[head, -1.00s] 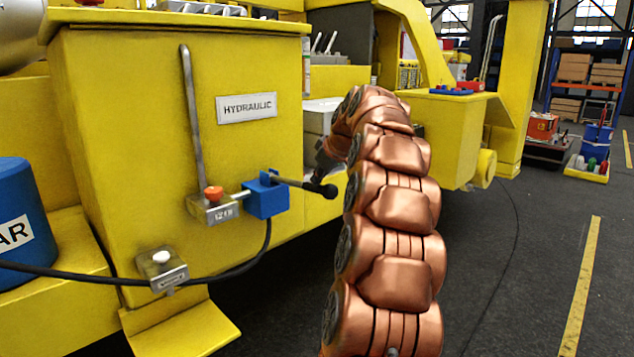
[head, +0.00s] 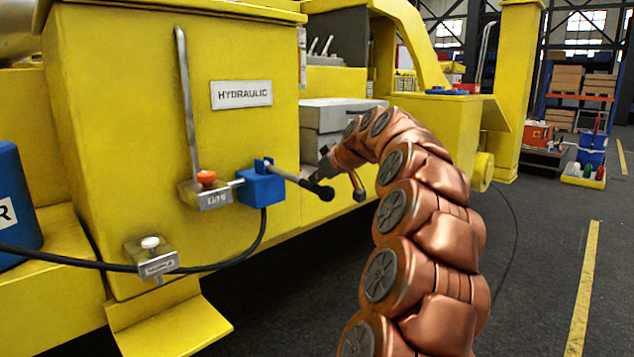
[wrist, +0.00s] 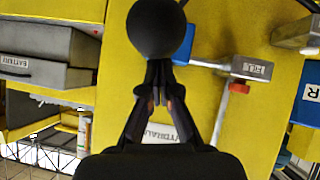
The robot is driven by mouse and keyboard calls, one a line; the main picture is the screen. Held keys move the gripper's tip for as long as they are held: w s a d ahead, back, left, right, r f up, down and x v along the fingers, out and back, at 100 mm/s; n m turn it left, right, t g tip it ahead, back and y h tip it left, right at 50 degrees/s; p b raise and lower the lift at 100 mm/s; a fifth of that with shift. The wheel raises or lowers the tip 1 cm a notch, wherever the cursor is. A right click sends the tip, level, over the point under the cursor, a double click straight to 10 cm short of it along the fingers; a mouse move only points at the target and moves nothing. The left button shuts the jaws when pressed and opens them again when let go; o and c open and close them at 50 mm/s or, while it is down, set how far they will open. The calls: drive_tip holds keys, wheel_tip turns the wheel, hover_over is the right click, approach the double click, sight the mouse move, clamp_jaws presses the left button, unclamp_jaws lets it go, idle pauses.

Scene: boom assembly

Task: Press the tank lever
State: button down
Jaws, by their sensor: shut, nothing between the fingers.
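The yellow hydraulic tank (head: 150,130) stands on the left in the head view, with a HYDRAULIC label. A blue block (head: 262,187) on its front side carries a dark lever with a black ball knob (head: 325,193), which slopes down to the right. My gripper (head: 318,172) is small and partly hidden in the head view, close to the lever. In the wrist view my gripper (wrist: 156,88) is shut and empty, with the large black knob (wrist: 155,28) right at its tips. I cannot tell whether they touch. The blue block (wrist: 184,45) is partly hidden behind the knob.
A red knob (head: 206,178) on a labelled metal plate sits left of the blue block. A white button box (head: 151,257) is lower, with a black cable hanging nearby. A grey box (head: 330,118) stands behind my gripper.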

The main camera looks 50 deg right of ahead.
drive_tip(key=shift+a+f+g, duration=0.15)
drive_tip(key=shift+f+g, duration=0.15)
drive_tip(key=shift+f, duration=0.7)
drive_tip(key=shift+r, duration=0.5)
drive_tip(key=s+a+r, duration=0.2)
drive_tip(key=s+r, duration=0.6)
drive_tip(key=r, duration=0.3)
